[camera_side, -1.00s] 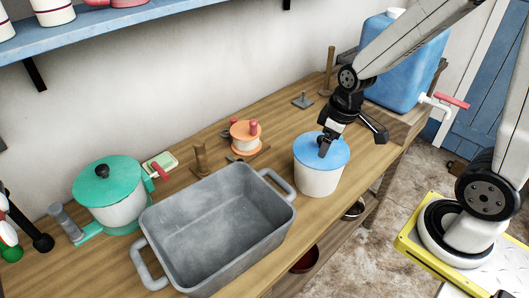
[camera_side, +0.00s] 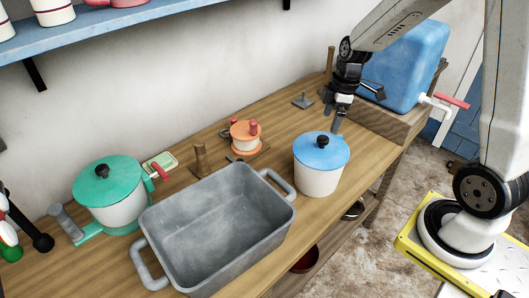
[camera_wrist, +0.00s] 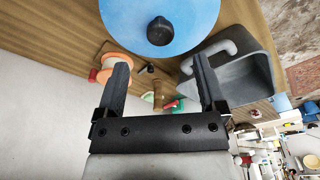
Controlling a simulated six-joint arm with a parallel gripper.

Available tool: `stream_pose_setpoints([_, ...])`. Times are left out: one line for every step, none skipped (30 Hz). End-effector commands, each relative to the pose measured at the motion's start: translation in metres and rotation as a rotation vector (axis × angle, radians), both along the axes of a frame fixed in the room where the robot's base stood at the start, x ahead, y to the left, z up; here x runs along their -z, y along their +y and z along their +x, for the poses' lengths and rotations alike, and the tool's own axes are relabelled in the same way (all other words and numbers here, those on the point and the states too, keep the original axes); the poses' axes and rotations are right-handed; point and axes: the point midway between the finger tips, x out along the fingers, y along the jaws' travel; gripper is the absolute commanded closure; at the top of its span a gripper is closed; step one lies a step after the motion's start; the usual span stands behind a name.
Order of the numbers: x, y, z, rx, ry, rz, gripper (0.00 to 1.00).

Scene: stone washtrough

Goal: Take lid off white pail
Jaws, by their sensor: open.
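The white pail (camera_side: 318,181) stands upright on the wooden bench, to the right of the grey trough. Its blue lid (camera_side: 322,155) with a dark round knob (camera_side: 323,142) sits on top of it. In the wrist view the lid (camera_wrist: 190,32) and knob (camera_wrist: 160,31) show at the top, beyond the fingertips. My gripper (camera_side: 335,123) is open and empty, above and behind the lid and apart from it. Both fingers (camera_wrist: 162,66) show in the wrist view with a wide gap between them. Most of the pail's body is hidden under the lid in the wrist view.
A grey trough (camera_side: 152,222) with handles stands left of the pail. A blue water container (camera_side: 405,70) with a tap stands behind at right.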

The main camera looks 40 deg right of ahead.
Motion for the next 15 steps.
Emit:
stream_pose_setpoints([0.001,0.000,0.000,0.001,0.001,0.001,0.11])
stream_pose_setpoints([0.002,0.001,0.000,0.001,0.001,0.001,0.11])
stream_pose_setpoints([0.004,0.001,0.000,0.001,0.002,0.001,0.11])
stream_pose_setpoints([0.006,0.001,0.000,0.001,0.003,0.001,0.11])
stream_pose_setpoints([0.008,0.002,0.000,0.000,0.004,0.002,0.11])
stream_pose_setpoints([0.011,0.002,0.001,0.002,0.002,0.002,0.11])
stream_pose_setpoints([0.014,0.002,0.001,0.002,0.002,0.002,0.11])
stream_pose_setpoints([0.016,0.003,0.001,0.002,0.003,0.001,0.11])
stream_pose_setpoints([0.019,0.003,0.001,0.001,0.004,0.002,0.11])
stream_pose_setpoints([0.021,0.003,0.002,0.002,0.003,0.001,0.11])
stream_pose_setpoints([0.023,0.003,0.002,0.002,0.002,0.001,0.11])
stream_pose_setpoints([0.024,0.004,0.002,0.002,0.002,0.001,0.11])
stream_pose_setpoints([0.025,0.004,0.002,0.002,0.002,0.000,0.11])
stream_pose_setpoints([0.026,0.004,0.002,0.002,0.002,0.000,0.11])
stream_pose_setpoints([0.026,0.004,0.002,0.002,0.002,0.000,0.11])
